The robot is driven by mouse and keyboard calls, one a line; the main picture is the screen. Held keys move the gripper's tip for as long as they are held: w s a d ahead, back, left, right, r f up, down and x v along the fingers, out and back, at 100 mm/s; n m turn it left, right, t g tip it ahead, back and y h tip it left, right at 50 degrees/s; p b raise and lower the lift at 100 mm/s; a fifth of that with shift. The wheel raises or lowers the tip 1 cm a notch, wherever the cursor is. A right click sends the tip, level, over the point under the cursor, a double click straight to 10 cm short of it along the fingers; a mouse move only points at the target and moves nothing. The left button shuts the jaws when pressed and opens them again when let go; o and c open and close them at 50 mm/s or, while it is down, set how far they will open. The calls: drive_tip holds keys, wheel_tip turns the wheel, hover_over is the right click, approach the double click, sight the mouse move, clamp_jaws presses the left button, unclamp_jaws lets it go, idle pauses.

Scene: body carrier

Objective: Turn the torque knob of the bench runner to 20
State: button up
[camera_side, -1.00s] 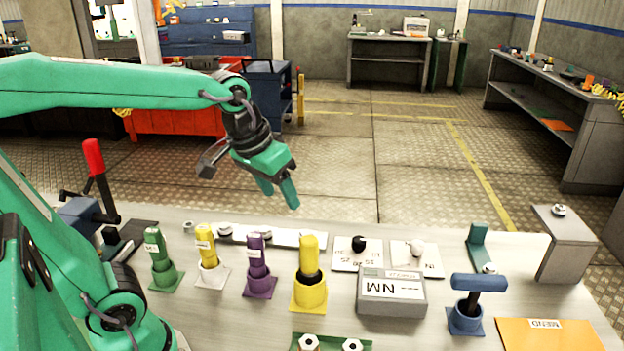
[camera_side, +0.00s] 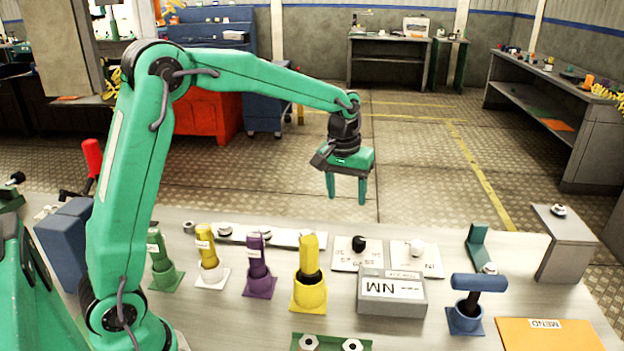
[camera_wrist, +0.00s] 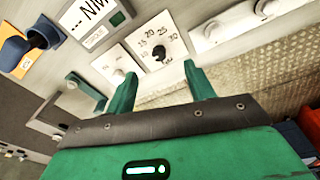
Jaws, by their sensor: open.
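The torque dial plate (camera_side: 345,262) lies flat on the bench, with a black knob (camera_side: 359,243) at its far edge. In the wrist view the black knob (camera_wrist: 159,52) sits among printed numbers that include 15, 20, 25 and 30. Which number its pointer marks is too small to tell. The grey box marked NM (camera_side: 391,292) stands just in front of the plate. My gripper (camera_side: 346,200) hangs above and behind the knob, fingers pointing down and apart, empty. In the wrist view its fingertips (camera_wrist: 162,85) straddle the view of the knob without touching it.
A second plate with a white knob (camera_side: 417,247) lies right of the dial. A yellow-handled tool (camera_side: 309,262), a purple one (camera_side: 256,255) and a blue T-handle (camera_side: 476,290) stand on the bench. The air around my gripper is clear.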

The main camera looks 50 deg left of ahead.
drive_tip(key=n+g, duration=0.1)
drive_tip(key=n, duration=0.1)
hover_over(359, 239)
wheel_tip(359, 239, down, 9)
drive_tip(key=shift+w, duration=0.1)
drive_tip(key=shift+f, duration=0.1)
drive_tip(key=shift+f, duration=3.8)
drive_tip(key=c, duration=1)
